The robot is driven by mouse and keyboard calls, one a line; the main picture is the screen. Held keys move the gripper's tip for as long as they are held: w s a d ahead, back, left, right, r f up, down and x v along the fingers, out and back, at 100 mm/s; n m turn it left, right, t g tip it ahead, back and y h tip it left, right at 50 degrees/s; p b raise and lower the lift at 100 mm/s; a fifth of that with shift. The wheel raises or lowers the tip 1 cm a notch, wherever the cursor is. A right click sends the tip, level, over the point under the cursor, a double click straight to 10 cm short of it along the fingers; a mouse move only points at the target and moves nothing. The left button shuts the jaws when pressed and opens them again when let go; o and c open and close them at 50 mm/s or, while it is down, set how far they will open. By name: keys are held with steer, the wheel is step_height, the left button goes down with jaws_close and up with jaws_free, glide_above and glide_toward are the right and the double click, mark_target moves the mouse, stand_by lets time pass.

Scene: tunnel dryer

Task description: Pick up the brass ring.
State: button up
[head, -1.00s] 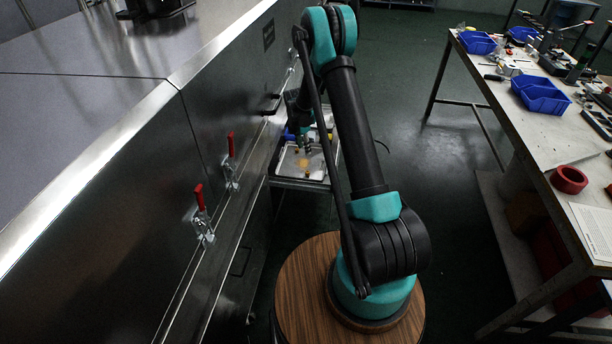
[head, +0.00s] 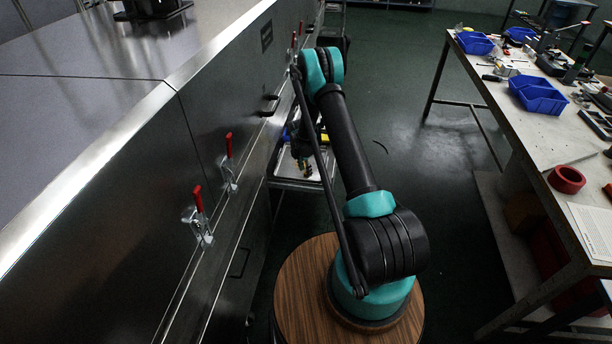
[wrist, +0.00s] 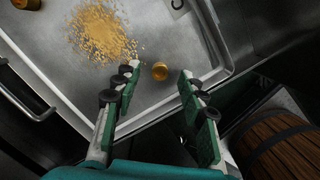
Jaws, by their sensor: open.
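A small round brass piece, apparently the brass ring (wrist: 160,71), is on the metal tray (wrist: 205,62) in the wrist view, near the tray's lower right part. My gripper (wrist: 158,84) is open, with one green-padded finger to the left of the brass piece and one to the right. The gap between the fingers is empty apart from the brass piece showing at the fingertips. I cannot tell the height of the fingertips above the tray. In the head view my gripper (head: 307,168) is over the tray (head: 297,184), and the arm hides much of it.
A pile of yellow grains (wrist: 103,32) lies on the tray left of the fingers. Another brass-coloured piece (wrist: 8,18) is at the far left. The tray's raised rim runs close by my right finger. The steel dryer wall (head: 228,110) stands beside the arm.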

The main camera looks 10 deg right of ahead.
steer(key=shift+d+f, duration=0.1)
steer(key=shift+f, duration=0.55)
steer(key=shift+c, duration=0.5)
jaws_close()
steer(key=shift+r, duration=0.15)
